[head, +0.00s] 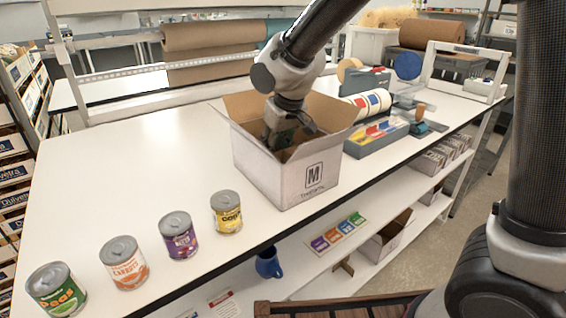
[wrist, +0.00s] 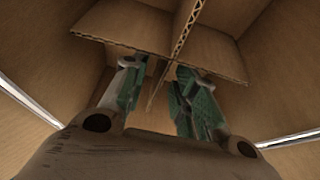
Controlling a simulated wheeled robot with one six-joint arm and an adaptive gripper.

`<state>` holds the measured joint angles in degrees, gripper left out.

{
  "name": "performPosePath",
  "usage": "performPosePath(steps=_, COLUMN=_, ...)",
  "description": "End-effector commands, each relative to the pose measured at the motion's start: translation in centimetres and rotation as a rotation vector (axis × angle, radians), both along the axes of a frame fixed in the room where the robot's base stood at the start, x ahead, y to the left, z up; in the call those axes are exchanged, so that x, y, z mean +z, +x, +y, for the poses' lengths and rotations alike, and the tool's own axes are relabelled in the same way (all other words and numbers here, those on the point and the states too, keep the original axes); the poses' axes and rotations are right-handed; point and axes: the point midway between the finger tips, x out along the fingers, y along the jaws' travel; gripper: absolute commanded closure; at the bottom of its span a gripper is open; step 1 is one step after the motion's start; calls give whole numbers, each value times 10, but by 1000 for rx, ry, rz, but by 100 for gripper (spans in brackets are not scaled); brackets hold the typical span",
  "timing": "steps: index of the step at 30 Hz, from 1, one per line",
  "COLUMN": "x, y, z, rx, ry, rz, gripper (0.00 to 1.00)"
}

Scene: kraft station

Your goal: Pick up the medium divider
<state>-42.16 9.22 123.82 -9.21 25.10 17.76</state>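A brown cardboard divider (wrist: 200,52) with crossing panels sits inside the box in the wrist view. My gripper (wrist: 158,98) is inside the box. Its two green-padded fingers stand apart, with a thin panel of the divider edge-on between them and visible gaps beside it. In the head view my gripper (head: 285,132) reaches down into the open white box (head: 290,180), which bears a black "M" label. The box flaps are spread outward. The divider cannot be clearly made out in the head view, behind my gripper and the box walls.
Several cans stand left of the box, including a green one (head: 56,290) and a yellow-labelled one (head: 226,212). A grey bin (head: 375,138) with coloured cards and a striped roll (head: 368,103) stand to the right. The white table (head: 120,180) is clear at the back left.

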Motion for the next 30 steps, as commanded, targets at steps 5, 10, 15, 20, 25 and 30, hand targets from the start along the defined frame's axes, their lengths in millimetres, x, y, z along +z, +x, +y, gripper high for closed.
performPosePath(steps=5, x=-2, y=1, z=0, rx=-1, ry=1, rz=-1, gripper=71)
performPosePath(steps=10, x=-2, y=1, z=0, rx=-1, ry=1, rz=-1, gripper=90)
performPosePath(steps=15, x=-2, y=1, z=0, rx=-1, ry=1, rz=-1, gripper=100)
performPosePath(steps=20, x=-2, y=1, z=0, rx=-1, ry=1, rz=-1, gripper=100)
performPosePath(steps=25, x=0, y=1, z=0, rx=-1, ry=1, rz=-1, gripper=100)
performPosePath(steps=30, x=14, y=1, z=1, rx=-1, ry=2, rz=-3, gripper=100)
